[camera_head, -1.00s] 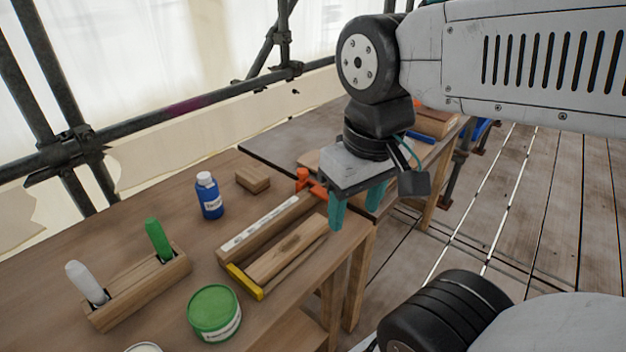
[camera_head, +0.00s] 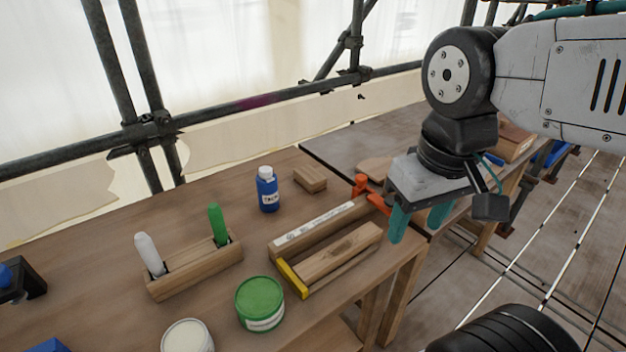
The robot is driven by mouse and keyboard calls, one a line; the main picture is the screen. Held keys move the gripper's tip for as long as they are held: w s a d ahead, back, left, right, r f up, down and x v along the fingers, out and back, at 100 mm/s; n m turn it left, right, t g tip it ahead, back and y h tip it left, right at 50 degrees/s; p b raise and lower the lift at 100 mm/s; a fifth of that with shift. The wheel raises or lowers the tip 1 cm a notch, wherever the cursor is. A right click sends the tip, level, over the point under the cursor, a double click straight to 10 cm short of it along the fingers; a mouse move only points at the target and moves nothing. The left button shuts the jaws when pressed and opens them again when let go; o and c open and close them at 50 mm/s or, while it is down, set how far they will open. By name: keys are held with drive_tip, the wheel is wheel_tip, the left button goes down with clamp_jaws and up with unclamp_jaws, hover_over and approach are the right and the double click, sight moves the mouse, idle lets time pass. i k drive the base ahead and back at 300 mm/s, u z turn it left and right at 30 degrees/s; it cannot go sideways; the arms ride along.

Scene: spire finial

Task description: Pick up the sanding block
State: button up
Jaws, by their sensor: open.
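A small two-layered wooden block (camera_head: 310,179), which looks like the sanding block, lies on the wooden bench (camera_head: 85,225) near its back edge. It is right of a blue bottle with a white cap (camera_head: 268,190). My gripper (camera_head: 420,218) is open and empty, its teal fingers pointing down near the bench's right end. It is right of the block and nearer the camera, clearly apart from it. Nothing hides the block's top.
A marker holder (camera_head: 196,269), a green tin (camera_head: 260,303) and a white-topped tin (camera_head: 187,337) stand nearer. Scaffold pipes (camera_head: 225,108) run behind the bench.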

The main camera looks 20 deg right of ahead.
sight(312, 181)
drive_tip(key=u, duration=0.55)
drive_tip(key=k, duration=1.3)
drive_tip(key=i, duration=0.45)
drive_tip(key=z, duration=0.75)
drive_tip(key=i, duration=1.2)
drive_tip(key=u, duration=0.35)
